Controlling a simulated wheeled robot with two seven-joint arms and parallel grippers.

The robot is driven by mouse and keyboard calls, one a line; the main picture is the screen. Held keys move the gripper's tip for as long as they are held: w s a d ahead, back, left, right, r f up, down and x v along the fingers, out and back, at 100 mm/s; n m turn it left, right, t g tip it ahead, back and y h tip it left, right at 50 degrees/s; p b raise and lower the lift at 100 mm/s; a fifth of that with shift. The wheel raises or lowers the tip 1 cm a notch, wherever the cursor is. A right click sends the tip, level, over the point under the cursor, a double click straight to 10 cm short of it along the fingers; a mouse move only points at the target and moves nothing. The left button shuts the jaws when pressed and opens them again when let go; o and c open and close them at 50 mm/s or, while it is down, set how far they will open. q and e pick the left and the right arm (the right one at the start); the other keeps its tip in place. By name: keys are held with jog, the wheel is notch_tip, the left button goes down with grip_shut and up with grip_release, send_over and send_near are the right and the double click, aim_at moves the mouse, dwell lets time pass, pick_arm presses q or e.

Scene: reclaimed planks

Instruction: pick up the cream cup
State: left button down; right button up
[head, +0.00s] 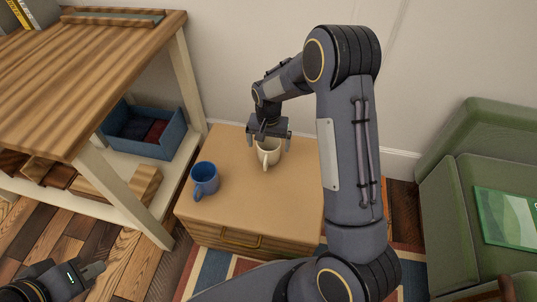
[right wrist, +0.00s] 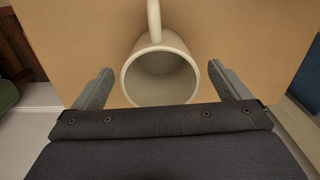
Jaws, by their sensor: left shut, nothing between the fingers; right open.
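The cream cup (head: 268,156) stands on the small wooden cabinet, its handle turned toward the front. My right gripper (head: 268,132) is above the back of the cup and hides part of it. In the right wrist view the cup (right wrist: 160,77) shows its open, empty mouth, with the handle at the top. The right gripper's fingers (right wrist: 162,88) are open, one on each side of the cup, with gaps between them and its wall. My left gripper (head: 92,272) is shut and empty, low at the left, away from the cup.
A blue cup (head: 204,178) stands on the cabinet top (head: 240,205), left of the cream cup. A wooden shelf unit (head: 110,55) with a blue bin (head: 172,143) is at left. A green armchair (head: 450,200) is at right. The wall is close behind the cabinet.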

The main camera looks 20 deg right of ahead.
notch_tip(320, 180, down, 3)
jog(key=shift+r, duration=0.15)
jog(key=shift+c, duration=0.5)
jog(key=c, duration=1)
jog(key=shift+c, duration=0.6)
jog(key=shift+r, duration=0.15)
